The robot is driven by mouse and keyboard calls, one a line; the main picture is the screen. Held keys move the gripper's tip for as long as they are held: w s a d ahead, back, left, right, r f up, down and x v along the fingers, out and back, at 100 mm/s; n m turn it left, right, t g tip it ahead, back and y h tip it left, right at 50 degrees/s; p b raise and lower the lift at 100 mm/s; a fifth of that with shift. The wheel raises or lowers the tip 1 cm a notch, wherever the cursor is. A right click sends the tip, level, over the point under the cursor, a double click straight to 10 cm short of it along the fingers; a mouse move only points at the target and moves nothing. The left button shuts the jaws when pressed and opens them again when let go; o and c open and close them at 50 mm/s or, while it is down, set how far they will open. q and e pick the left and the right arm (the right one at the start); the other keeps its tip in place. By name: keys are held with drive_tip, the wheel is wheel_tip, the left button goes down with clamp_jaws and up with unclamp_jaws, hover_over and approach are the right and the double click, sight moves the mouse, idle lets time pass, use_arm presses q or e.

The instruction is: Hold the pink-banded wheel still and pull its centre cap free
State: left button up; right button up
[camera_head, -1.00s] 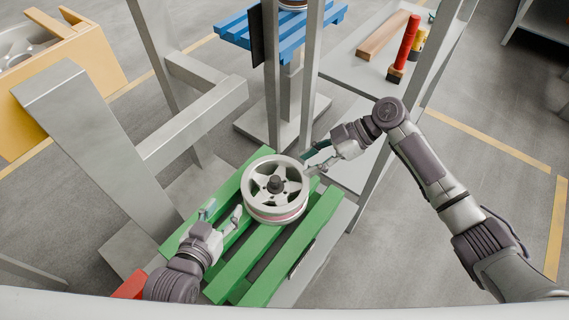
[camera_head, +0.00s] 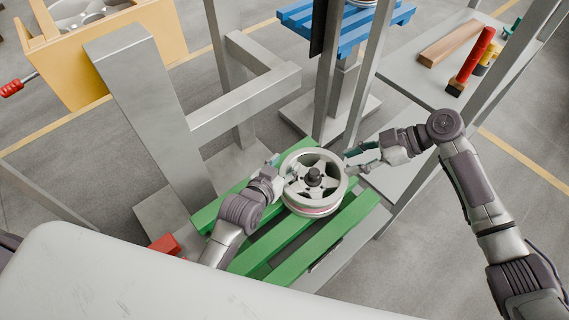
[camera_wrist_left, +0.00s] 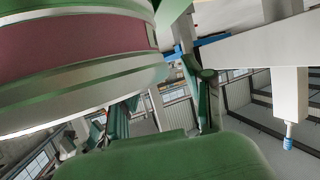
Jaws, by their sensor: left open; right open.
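The pink-banded wheel (camera_head: 301,202) lies flat on a green slatted stand (camera_head: 283,238), silver face up. Its dark centre cap (camera_head: 314,177) sits in the hub. My left gripper (camera_head: 280,174) is open at the wheel's left rim; its fingertips are partly hidden, and I cannot tell if they touch. My right gripper (camera_head: 352,162) is open just off the upper right rim, with nothing between its fingers. In the left wrist view the wheel's side with its pink band (camera_wrist_left: 80,45) fills the upper left, close to the green finger parts.
Grey posts and a beam (camera_head: 245,105) stand left of and behind the wheel. A blue slatted stand (camera_head: 365,30) is behind. A grey table (camera_head: 415,85) at upper right holds a wooden block (camera_head: 450,43) and a red-handled tool (camera_head: 472,60). A yellow crate (camera_head: 115,55) is at upper left.

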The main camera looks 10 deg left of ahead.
sight(313, 174)
use_arm(q)
drive_tip(key=shift+w, duration=0.1)
drive_tip(key=shift+c, duration=0.3)
clamp_jaws()
use_arm(e)
drive_tip(key=shift+o, duration=0.8)
drive_tip(key=shift+a, duration=0.15)
drive_tip(key=s+a+n+h, duration=0.1)
drive_tip(key=a+n+h, duration=0.1)
drive_tip(key=a+r+n+h, duration=0.1)
drive_tip(key=a+n+h, duration=0.1)
drive_tip(key=a, duration=0.1)
drive_tip(key=s+a+r+n+h, duration=0.1)
drive_tip(key=a+n+h, duration=0.1)
drive_tip(key=a, duration=0.1)
drive_tip(key=shift+s+a+r+g, duration=0.15)
drive_tip(key=shift+s+a+g, duration=0.05)
drive_tip(key=shift+s+g, duration=0.1)
drive_tip(key=shift+a+r+n+t+h, duration=0.15)
drive_tip(key=shift+a+n+t+h, duration=0.2)
drive_tip(key=shift+n+h, duration=0.5)
drive_tip(key=shift+w+r+n+t+h, duration=0.2)
drive_tip(key=shift+n+t+h, duration=0.45)
drive_tip(key=shift+h, duration=0.5)
drive_tip(key=shift+f, duration=4.4)
